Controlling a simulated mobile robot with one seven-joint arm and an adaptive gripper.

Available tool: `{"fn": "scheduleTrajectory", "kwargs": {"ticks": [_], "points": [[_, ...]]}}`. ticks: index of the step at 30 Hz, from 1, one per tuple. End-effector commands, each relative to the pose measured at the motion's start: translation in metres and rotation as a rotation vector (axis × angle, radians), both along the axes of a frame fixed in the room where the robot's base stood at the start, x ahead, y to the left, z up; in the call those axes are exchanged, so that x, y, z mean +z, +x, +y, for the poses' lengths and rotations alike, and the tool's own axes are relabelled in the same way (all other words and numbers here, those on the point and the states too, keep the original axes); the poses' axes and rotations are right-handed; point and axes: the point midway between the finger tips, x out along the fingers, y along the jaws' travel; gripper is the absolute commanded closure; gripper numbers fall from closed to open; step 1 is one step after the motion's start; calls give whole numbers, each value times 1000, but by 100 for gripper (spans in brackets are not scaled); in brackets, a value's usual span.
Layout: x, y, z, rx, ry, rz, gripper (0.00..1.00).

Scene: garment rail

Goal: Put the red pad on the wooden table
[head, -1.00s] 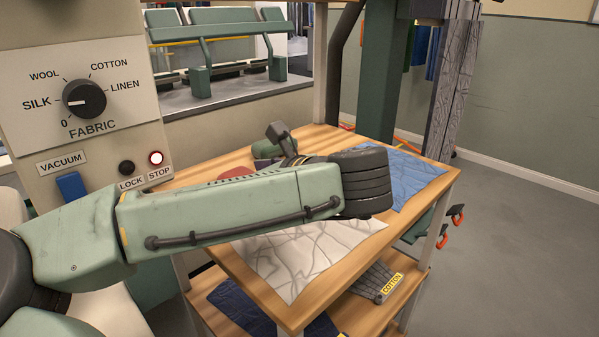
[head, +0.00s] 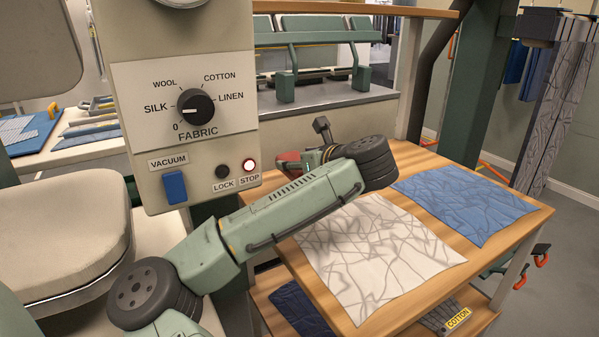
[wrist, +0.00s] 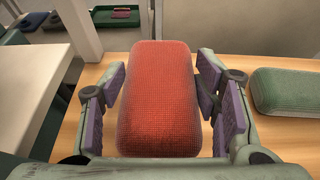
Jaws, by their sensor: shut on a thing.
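The red pad (wrist: 157,97) is a block with rounded edges and a woven surface. In the wrist view it lies between the two purple-lined fingers of my gripper (wrist: 160,84), which is shut on it. In the head view only a bit of the red pad (head: 288,157) shows behind my arm, at the far left part of the wooden table (head: 408,158). Light wood shows on both sides of the pad in the wrist view. I cannot tell whether the pad touches the tabletop.
A green pad (wrist: 283,92) lies on the wood, right of my gripper. A white patterned cloth (head: 375,255) and a blue cloth (head: 470,205) cover much of the tabletop.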

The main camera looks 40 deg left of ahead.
Motion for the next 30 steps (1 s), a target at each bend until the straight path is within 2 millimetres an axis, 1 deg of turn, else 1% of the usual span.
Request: {"fn": "scheduleTrajectory", "kwargs": {"ticks": [2,4,10,20,21,30], "points": [[-2,1,2,0,0,1,76],[-9,1,2,-2,1,1,76],[-34,1,2,0,-1,0,76],[-39,1,1,-1,0,-1,76],[-39,1,1,-1,-1,0,43],[-38,1,1,-1,-1,0,24]]}}
